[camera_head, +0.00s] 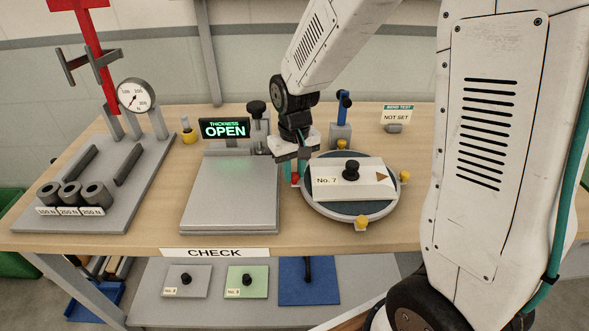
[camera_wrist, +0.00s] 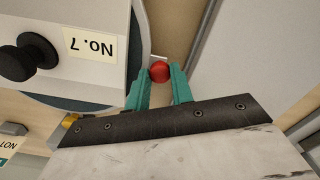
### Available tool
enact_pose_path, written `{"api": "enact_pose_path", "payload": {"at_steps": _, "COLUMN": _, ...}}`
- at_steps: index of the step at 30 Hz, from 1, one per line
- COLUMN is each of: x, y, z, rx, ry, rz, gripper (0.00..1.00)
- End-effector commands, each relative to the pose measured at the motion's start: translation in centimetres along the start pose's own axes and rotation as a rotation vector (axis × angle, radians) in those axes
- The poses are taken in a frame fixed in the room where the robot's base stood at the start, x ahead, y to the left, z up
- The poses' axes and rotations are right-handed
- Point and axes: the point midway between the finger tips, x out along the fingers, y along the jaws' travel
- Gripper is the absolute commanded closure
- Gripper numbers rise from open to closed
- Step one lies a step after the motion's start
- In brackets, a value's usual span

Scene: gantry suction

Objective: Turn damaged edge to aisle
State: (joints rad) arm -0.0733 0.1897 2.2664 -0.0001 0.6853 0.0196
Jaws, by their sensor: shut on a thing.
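A pale panel (camera_head: 335,190) labelled No. 7, with a black knob (camera_head: 351,170) in its middle, lies on a round turntable (camera_head: 345,214) with a dark top. A brown triangle (camera_head: 381,176) is near the panel's right end. I cannot make out any damage on its edges. Yellow knobs (camera_head: 361,224) stand on the turntable's rim, and one red knob (camera_wrist: 160,71) is at its left side. My gripper (camera_head: 298,174) is at that left side, its teal fingers shut on the red knob. The panel also shows in the wrist view (camera_wrist: 85,20).
A thickness gauge with a flat grey plate (camera_head: 231,193) and a display (camera_head: 225,128) reading OPEN stands left of the turntable. A blue-topped post (camera_head: 342,120) is behind it. A weight stand (camera_head: 100,190) is far left. More panels (camera_head: 247,282) lie on the lower shelf.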

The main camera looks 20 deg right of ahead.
Motion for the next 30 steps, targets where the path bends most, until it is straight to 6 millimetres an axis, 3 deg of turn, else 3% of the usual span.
{"api": "enact_pose_path", "payload": {"at_steps": 11, "x": 0.0, "y": 0.6, "z": -1.0, "rx": 0.081, "ry": 0.000, "rz": 0.000, "gripper": 1.00}}
{"api": "enact_pose_path", "payload": {"at_steps": 30, "x": 0.0, "y": 3.4, "z": -4.5, "rx": 0.392, "ry": 0.001, "rz": 0.000, "gripper": 1.00}}
